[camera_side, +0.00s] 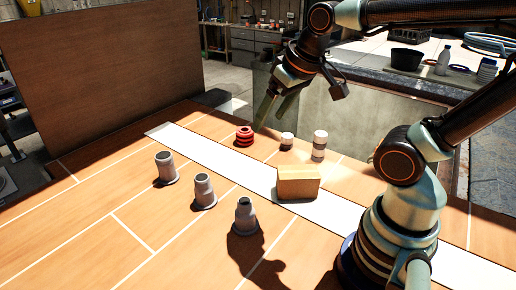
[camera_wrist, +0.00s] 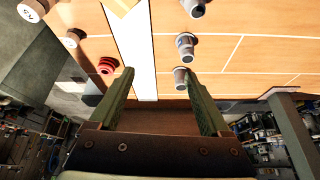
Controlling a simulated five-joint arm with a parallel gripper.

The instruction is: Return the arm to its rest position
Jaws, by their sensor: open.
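My gripper (camera_side: 275,108) hangs from my raised arm above the far side of the orange table, with its fingers pointing down. In the wrist view, my gripper (camera_wrist: 165,92) shows two green fingers spread wide apart with nothing between them. In the side view, a red ringed piece (camera_side: 244,136) stands on the table below and a little left of the fingertips, apart from them. It also shows in the wrist view (camera_wrist: 107,66) left of the left fingertip.
Grey stepped pieces (camera_side: 165,168), (camera_side: 204,191), (camera_side: 245,217) stand in a row at the front. A tan block (camera_side: 298,183) rests on the white strip (camera_side: 225,163). White round pieces (camera_side: 287,141), (camera_side: 319,145) stand behind it. A brown panel (camera_side: 105,75) rises at the left.

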